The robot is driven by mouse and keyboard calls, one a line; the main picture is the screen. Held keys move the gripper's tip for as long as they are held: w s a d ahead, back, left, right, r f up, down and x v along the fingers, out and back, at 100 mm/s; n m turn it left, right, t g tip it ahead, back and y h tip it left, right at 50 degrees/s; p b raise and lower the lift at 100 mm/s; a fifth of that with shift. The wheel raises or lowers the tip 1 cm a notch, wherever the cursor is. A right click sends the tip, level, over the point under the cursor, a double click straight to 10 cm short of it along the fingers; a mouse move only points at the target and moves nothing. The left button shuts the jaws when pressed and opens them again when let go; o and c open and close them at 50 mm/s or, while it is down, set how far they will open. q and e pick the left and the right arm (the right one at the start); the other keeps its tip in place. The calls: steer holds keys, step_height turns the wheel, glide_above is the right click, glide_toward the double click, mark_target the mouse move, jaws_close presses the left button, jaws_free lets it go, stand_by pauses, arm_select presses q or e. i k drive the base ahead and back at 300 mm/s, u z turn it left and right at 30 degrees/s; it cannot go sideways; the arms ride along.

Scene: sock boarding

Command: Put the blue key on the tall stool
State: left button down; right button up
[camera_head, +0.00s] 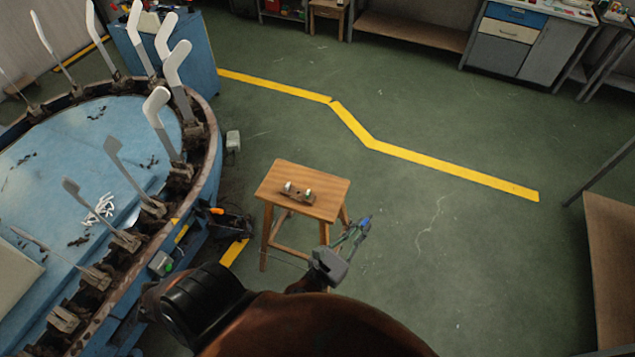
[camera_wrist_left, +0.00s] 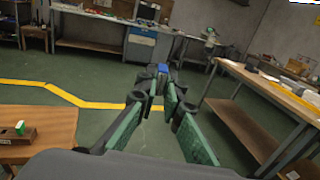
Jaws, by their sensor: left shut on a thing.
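My left gripper (camera_head: 354,235) is in the air just right of the wooden stool (camera_head: 312,174). Its green-padded fingers also show in the left wrist view (camera_wrist_left: 163,92), closed at the tips on the small blue key (camera_head: 365,222). The key shows as a blue bit (camera_wrist_left: 164,68) between the fingertips; most of it is hidden. The stool's top is at the left edge of the left wrist view (camera_wrist_left: 55,118). My right gripper is not in view.
A small wooden block with white and green pieces (camera_head: 298,193) lies on the stool's front half. A round blue machine with several upright sock forms (camera_head: 172,75) fills the left. A table (camera_head: 612,250) stands at the right; green floor between is clear.

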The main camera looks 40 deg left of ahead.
mark_target(307, 181)
steer(key=u, duration=0.05)
steer(key=i, duration=5.55)
steer(key=u, duration=4.3)
steer(key=i, duration=1.65)
